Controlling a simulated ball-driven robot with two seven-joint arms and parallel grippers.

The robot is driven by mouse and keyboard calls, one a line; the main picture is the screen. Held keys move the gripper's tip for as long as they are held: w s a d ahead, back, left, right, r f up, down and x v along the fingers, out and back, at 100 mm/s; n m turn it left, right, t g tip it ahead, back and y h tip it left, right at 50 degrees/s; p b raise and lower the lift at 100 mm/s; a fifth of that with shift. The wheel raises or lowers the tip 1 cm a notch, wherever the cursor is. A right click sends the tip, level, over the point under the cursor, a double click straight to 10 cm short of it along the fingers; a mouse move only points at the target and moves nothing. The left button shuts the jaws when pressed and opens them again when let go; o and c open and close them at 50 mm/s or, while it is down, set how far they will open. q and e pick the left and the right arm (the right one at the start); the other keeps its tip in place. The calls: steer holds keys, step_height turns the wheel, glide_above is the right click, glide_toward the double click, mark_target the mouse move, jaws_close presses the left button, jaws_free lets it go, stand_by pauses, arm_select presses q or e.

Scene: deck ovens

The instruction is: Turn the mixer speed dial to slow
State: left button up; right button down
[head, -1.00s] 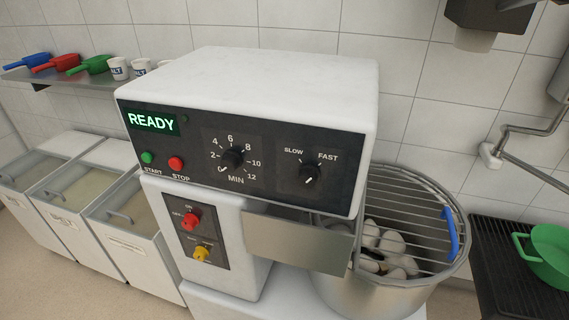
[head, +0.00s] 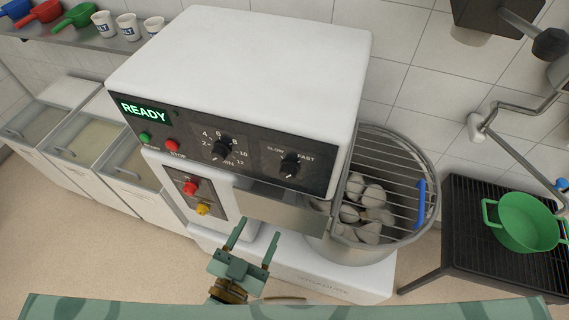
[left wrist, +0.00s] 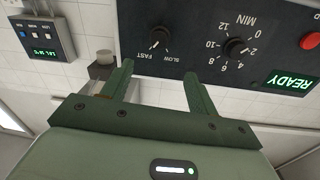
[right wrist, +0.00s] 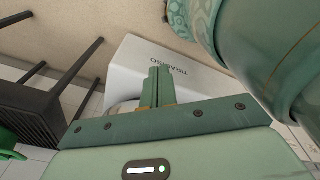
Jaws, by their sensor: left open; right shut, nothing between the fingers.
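The mixer speed dial (head: 290,167) is a black knob on the dark panel, with SLOW at its upper left and FAST at its upper right. A pale mark shows low on it; its exact setting is hard to tell. My left gripper (head: 259,230) is open and empty, below the panel in the head view. In the left wrist view the speed dial (left wrist: 160,38) appears upside down, beyond and roughly between the open left fingertips (left wrist: 158,70), apart from them. My right gripper (right wrist: 160,68) is shut and empty, with the white mixer base (right wrist: 165,55) beyond it.
The timer dial (head: 221,149) sits left of the speed dial; red (head: 190,187) and yellow (head: 202,209) knobs are below. The guarded bowl (head: 385,248) stands right of the panel. A green pot (head: 527,222) sits on a black rack (head: 465,235) farther right.

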mark_target(285, 178)
arm_select(q)
steer(key=x, duration=1.5)
steer(key=shift+w+d+f+p, duration=0.1)
steer(key=shift+w+p, duration=0.15)
steer(key=shift+p, duration=0.15)
steer(key=shift+s, duration=0.1)
steer(key=c, duration=0.9)
